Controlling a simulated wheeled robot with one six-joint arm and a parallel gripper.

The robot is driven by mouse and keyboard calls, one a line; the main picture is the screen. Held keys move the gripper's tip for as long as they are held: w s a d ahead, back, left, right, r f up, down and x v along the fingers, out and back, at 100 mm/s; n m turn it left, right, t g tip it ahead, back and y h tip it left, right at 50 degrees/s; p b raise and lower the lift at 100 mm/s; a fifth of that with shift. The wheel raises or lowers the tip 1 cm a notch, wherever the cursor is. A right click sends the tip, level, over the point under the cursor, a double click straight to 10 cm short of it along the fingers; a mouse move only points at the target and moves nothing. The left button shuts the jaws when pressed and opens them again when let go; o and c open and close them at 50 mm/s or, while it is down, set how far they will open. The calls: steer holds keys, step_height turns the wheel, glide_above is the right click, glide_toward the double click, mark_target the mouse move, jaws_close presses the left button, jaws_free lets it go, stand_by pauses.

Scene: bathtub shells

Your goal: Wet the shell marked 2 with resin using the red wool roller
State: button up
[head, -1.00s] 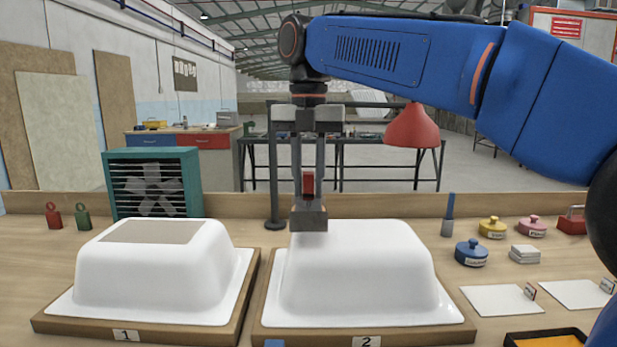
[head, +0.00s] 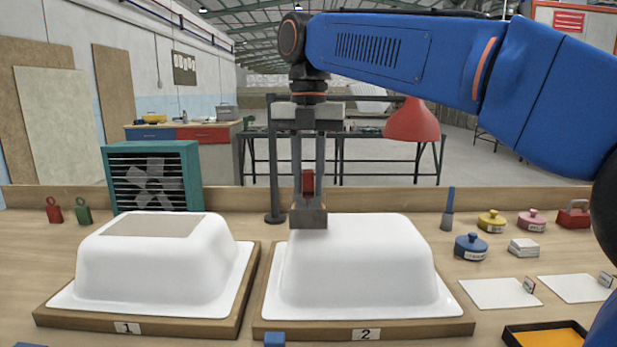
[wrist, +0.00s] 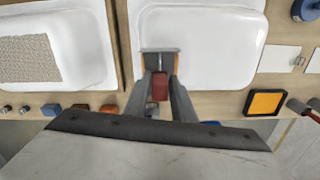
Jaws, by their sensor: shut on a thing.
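The shell marked 2 (head: 365,270) is a smooth white upturned tub on a wooden base, right of centre. It also fills the middle top of the wrist view (wrist: 215,40). My gripper (head: 308,205) points down over the shell's top left part. It is shut on a tool with a red handle (head: 308,183) and a grey block-like head, which looks like the red roller; its red part also shows in the wrist view (wrist: 159,88). I cannot tell whether the head touches the shell. No wool is clearly visible.
Shell 1 (head: 160,275), with a beige mat on top, stands left. A dark tray with orange content (head: 545,336) is at front right. A blue pot (head: 471,247), yellow pot (head: 491,222), pink pot (head: 531,221) and brush (head: 448,215) are right. A teal fan (head: 153,178) stands behind.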

steer(key=shift+f, duration=1.05)
stand_by(0.9)
steer(key=shift+s+d, duration=0.15)
steer(key=shift+d, duration=3.25)
steer(key=shift+s+d+f, duration=0.1)
steer(key=shift+d, duration=2.6)
steer(key=shift+s+d, duration=0.15)
steer(key=shift+d, duration=4.05)
steer(key=shift+w+d, duration=0.15)
steer(key=shift+w, duration=3.7)
steer(key=shift+a, duration=1.9)
